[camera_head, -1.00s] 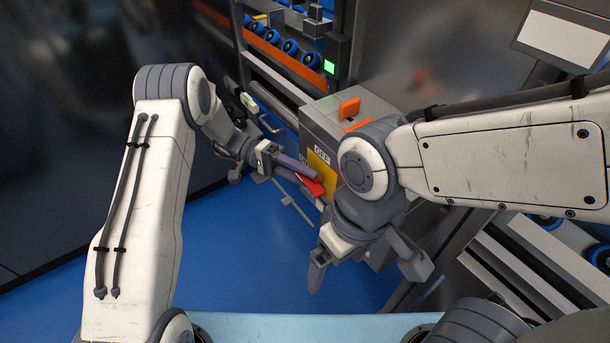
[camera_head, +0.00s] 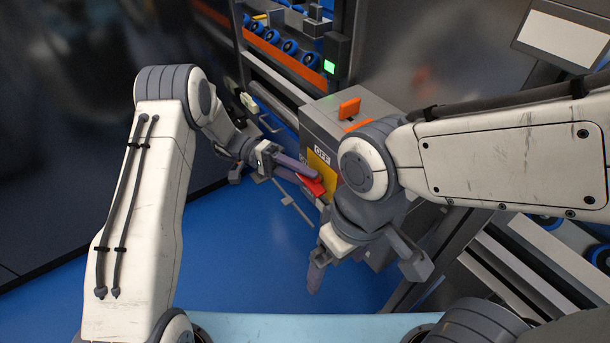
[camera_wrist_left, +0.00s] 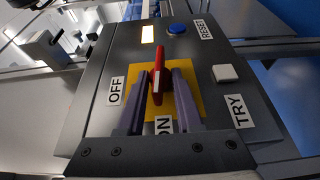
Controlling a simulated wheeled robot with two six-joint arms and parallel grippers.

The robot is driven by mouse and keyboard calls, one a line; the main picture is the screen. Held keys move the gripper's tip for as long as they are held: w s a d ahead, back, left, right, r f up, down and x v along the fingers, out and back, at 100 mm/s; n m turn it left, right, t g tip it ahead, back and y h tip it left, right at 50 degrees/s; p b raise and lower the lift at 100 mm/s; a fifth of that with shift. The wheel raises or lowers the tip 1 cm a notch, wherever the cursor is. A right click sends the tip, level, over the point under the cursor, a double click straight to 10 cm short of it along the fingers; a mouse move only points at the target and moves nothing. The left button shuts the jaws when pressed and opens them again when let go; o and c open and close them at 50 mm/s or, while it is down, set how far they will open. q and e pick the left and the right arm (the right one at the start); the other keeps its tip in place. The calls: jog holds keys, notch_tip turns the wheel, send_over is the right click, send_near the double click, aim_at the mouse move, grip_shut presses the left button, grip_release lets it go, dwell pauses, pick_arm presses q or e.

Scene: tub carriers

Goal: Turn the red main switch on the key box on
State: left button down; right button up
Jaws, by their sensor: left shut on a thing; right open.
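The grey key box (camera_head: 318,118) stands mid-picture in the head view, with a yellow plate (camera_head: 324,172) on its face. In the left wrist view the red main switch (camera_wrist_left: 157,68) is a narrow handle over the yellow plate (camera_wrist_left: 190,88). The OFF label (camera_wrist_left: 115,91) is left of it and the partly covered ON label (camera_wrist_left: 163,125) is below, between my fingers. My left gripper (camera_wrist_left: 158,80) is shut on the red handle, a finger on each side. My right gripper (camera_head: 320,272) is open and empty, low in front of the box; its arm hides part of the box.
The panel also carries a blue button (camera_wrist_left: 177,29) by RESET, a white button (camera_wrist_left: 224,73) by TRY, and a lit lamp (camera_wrist_left: 147,34). Orange parts (camera_head: 349,107) stand on the box top. A rack with blue rollers (camera_head: 290,47) is behind. Blue floor (camera_head: 235,250) is clear.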

dwell(0.4)
pick_arm(q)
jog(key=c, duration=0.6)
grip_release()
jog(key=p+v, duration=0.9)
jog(key=v, duration=0.1)
jog(key=shift+a, duration=0.15)
